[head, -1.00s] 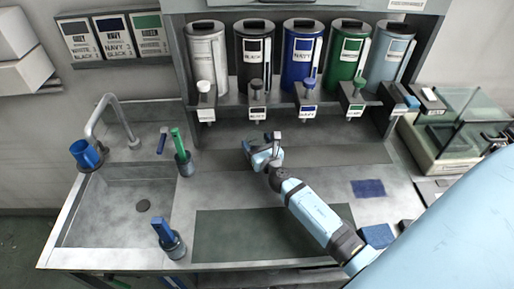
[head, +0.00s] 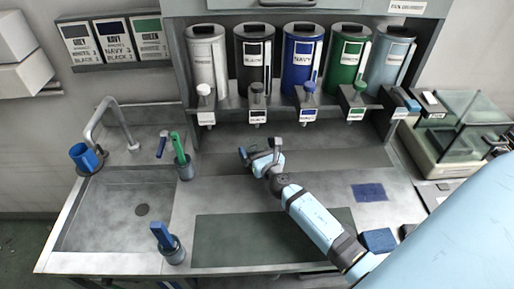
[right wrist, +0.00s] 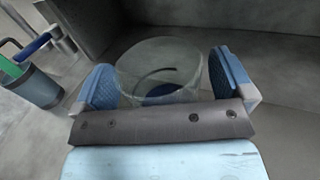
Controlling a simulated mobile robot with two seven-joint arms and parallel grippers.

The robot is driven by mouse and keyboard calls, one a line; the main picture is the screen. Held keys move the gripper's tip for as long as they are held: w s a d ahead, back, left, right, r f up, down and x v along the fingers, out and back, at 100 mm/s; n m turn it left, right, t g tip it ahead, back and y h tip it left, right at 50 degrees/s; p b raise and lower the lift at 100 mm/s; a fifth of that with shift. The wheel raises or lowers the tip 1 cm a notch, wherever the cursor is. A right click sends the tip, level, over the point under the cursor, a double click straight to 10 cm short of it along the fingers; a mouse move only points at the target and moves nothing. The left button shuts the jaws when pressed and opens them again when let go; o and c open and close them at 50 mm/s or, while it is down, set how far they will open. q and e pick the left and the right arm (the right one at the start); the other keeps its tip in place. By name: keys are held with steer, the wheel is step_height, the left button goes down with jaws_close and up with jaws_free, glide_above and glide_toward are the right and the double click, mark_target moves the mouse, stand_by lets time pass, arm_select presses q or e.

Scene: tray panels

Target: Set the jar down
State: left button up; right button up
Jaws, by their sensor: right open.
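A clear glass jar (right wrist: 160,62) stands upright between the two blue finger pads of my right gripper in the right wrist view, its round rim facing up. A dark curved line and a blue patch show through its glass. My right gripper (right wrist: 166,84) is open around the jar, one finger on each side, very close to the glass. In the head view my right gripper (head: 260,151) is low over the counter below the dispensers, and the clear jar is too faint to make out there. My left gripper is not in view.
Several paint dispensers, including a navy one (head: 303,62), stand on a shelf behind. A sink (head: 112,215) is at the left, with a holder of green and blue tools (head: 185,170) beside it.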

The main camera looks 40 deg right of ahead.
steer(key=s, duration=0.3)
steer(key=s+a+b, duration=0.1)
steer(key=s, duration=0.6)
steer(key=shift+a+f, duration=0.2)
steer(key=shift+a, duration=0.1)
steer(key=shift+s+a+r+b, duration=0.15)
steer(key=shift+s+b, duration=0.2)
steer(key=shift+s, duration=0.4)
